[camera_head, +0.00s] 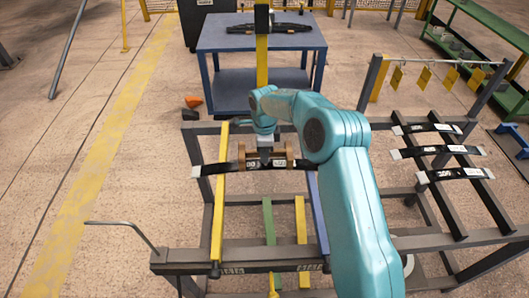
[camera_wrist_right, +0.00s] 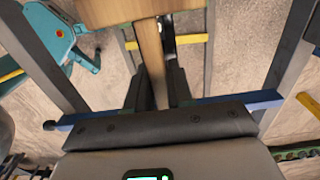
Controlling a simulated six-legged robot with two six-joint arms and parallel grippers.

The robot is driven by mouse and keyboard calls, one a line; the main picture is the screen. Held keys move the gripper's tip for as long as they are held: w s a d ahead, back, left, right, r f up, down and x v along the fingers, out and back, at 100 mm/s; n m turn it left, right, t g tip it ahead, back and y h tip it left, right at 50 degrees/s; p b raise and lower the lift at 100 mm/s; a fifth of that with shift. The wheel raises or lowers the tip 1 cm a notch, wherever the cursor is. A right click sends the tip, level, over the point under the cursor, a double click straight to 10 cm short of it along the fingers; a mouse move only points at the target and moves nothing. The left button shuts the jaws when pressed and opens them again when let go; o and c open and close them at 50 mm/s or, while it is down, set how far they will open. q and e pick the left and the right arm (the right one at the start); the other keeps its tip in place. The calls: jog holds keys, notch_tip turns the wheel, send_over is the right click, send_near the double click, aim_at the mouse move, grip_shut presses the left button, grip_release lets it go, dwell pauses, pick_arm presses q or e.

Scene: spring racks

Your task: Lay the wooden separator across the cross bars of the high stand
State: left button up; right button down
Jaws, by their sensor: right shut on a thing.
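The wooden separator (camera_wrist_right: 145,45) is a light brown block between the dark fingers of my right gripper (camera_wrist_right: 155,92) in the wrist view. In the head view brown wood (camera_head: 289,156) shows on both sides of my right gripper (camera_head: 265,158), which is shut on it. The gripper is over a black leaf spring (camera_head: 222,168) with a white end, which lies across the stand's yellow bar (camera_head: 219,205) and blue bar (camera_head: 318,215). I cannot tell whether the separator touches the spring. My right arm hides part of the stand (camera_head: 190,255). My left gripper is not in view.
A rack at the right (camera_head: 445,205) carries three black leaf springs. Behind it hang yellow tags on a rail (camera_head: 435,62).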

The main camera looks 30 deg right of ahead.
jog(key=shift+b, duration=0.3)
dwell(0.9)
jog(key=shift+f+b, duration=0.95)
jog(key=shift+f, duration=0.35)
jog(key=c, duration=0.9)
grip_release()
jog(key=shift+r, duration=0.1)
jog(key=shift+r, duration=0.45)
notch_tip(320, 180, up, 15)
jog(key=shift+s+r, duration=0.1)
jog(key=shift+r, duration=0.1)
